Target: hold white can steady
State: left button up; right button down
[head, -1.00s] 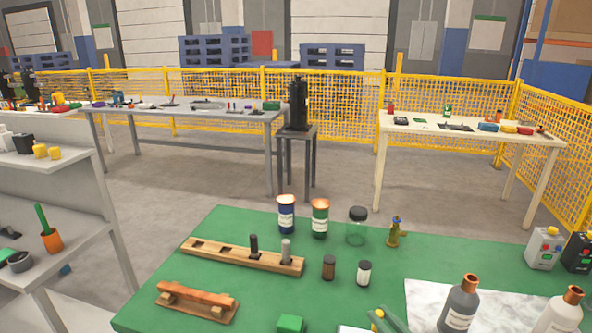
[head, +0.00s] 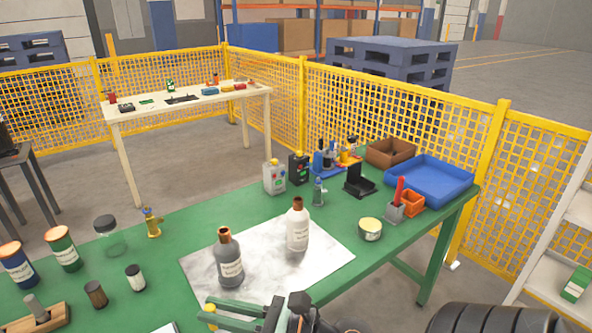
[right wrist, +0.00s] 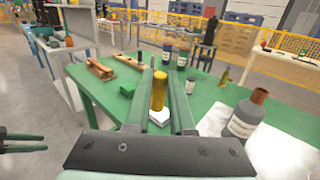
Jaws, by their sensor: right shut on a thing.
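The white can (head: 274,179), boxy with a yellow cap and coloured marks on its front, stands upright at the far edge of the green table (head: 190,230). My right gripper (head: 212,313) is at the near side of the table, well apart from the can. It is shut on a yellow cylinder, which shows between its green fingers in the right wrist view (right wrist: 159,90). My left gripper (right wrist: 42,142) shows at the left of the right wrist view, its two green fingers apart and empty. It is outside the head view.
A dark can (head: 299,168) stands close right of the white can. A grey bottle (head: 229,262) and a white bottle (head: 297,228) stand on a marbled sheet (head: 335,254). A round tin (head: 370,230), an orange bin (head: 412,203) and a blue tray (head: 430,180) are farther right.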

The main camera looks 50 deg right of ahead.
aim_at(298, 243)
jog(key=z, duration=0.45)
jog(key=l+z, duration=0.15)
jog(key=z, duration=0.35)
jog(key=k+l+z, duration=0.1)
jog(key=z, duration=0.35)
jog(key=i+l+u, duration=0.4)
jog(key=l, duration=0.25)
jog(key=l+u, duration=0.2)
jog(key=l, duration=0.15)
jog(key=i+l+u, duration=0.2)
jog(key=l, duration=0.2)
jog(key=l+u, duration=0.2)
jog(key=l, duration=0.2)
